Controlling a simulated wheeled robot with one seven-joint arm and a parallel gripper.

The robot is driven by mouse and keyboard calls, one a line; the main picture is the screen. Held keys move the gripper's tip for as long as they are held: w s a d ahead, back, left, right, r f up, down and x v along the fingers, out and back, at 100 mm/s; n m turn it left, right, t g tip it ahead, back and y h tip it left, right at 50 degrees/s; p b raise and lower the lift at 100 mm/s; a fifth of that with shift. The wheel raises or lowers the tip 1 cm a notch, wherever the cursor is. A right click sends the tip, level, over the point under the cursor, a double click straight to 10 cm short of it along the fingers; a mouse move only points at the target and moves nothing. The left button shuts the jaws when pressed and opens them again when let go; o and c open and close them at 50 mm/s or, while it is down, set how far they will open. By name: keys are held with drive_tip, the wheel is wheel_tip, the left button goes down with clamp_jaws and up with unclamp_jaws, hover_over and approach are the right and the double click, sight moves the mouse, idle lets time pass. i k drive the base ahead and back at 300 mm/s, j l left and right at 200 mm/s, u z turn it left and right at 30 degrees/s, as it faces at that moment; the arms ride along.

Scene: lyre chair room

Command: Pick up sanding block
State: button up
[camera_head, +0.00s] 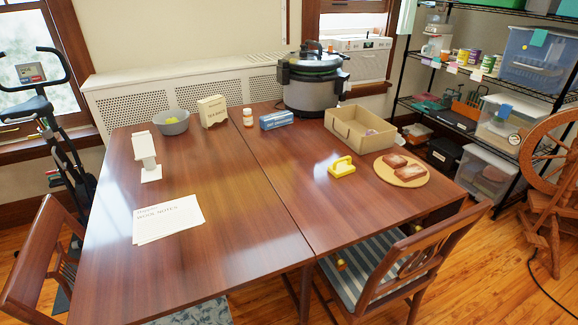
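A small yellow block with a raised handle (342,167), which looks like the sanding block, sits on the right half of the brown wooden table (240,215). My gripper is not in view.
At the table's back are a grey bowl (171,122), a cream box (212,111), a small bottle (248,117), a blue box (276,120) and a large cooker (312,84). A white stand (146,155) and papers (167,218) lie left. Chairs (400,260) flank the table.

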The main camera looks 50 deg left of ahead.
sight(341, 168)
drive_tip(key=u, duration=1.4)
